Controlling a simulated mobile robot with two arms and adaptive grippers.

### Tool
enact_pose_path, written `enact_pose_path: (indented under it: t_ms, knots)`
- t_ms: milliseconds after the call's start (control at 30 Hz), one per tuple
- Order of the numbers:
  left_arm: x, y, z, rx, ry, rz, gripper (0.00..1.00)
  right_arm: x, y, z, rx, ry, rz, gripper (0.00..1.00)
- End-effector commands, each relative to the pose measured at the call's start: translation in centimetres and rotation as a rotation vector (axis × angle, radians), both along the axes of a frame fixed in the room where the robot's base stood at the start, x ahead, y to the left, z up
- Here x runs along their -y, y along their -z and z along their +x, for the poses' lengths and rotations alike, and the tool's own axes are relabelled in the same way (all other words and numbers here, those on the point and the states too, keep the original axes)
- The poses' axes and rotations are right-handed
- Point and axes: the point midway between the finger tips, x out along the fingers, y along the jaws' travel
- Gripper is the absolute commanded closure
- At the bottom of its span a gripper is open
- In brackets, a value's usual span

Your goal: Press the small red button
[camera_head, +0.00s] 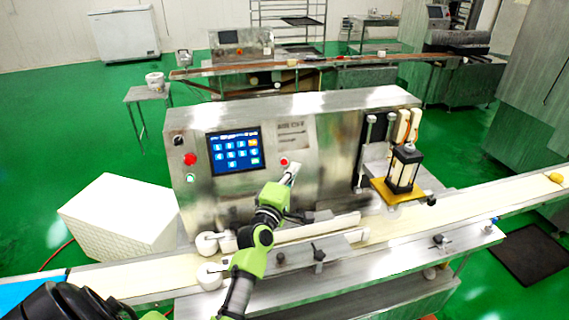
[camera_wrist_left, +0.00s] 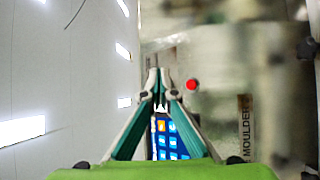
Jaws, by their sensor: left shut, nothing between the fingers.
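The small red button (camera_head: 284,161) sits on the steel front panel of the machine, right of the blue touchscreen (camera_head: 234,150). My left gripper (camera_head: 293,168) is at the panel, its fingertips just right of the button in the head view. In the left wrist view the red button (camera_wrist_left: 192,85) shows to the right of the closed fingertips (camera_wrist_left: 159,78), not between them. The left gripper is shut and empty. I cannot tell whether the fingertips touch the panel. My right gripper is not in view.
A larger red button (camera_head: 190,159) sits left of the touchscreen, with a black knob (camera_head: 178,141) above it. A conveyor belt (camera_head: 395,228) with guide rails runs below the panel. A black framed unit on a yellow plate (camera_head: 385,190) stands to the right. A white crate (camera_head: 118,215) is at left.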

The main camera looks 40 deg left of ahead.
Motion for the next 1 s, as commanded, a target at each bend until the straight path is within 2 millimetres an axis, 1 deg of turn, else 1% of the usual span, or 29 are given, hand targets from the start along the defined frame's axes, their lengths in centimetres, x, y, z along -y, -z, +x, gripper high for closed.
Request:
enact_pose_path:
  t_ms: [167,400,500,700,1000]
  knots:
    - [-1.2,1.3,1.0,0.001,-0.001,0.001,1.00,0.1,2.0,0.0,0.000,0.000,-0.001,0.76]
    - [-3.5,3.0,3.0,0.000,0.000,0.002,1.00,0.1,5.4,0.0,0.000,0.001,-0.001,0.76]
    - [-4.4,3.4,3.7,0.000,0.000,0.003,1.00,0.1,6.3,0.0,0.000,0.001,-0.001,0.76]
    - [-5.5,3.9,4.7,-0.001,0.000,0.003,1.00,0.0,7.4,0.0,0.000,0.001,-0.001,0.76]
    - [-5.8,3.9,5.0,-0.001,0.000,0.001,1.00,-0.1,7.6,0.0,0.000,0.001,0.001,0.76]
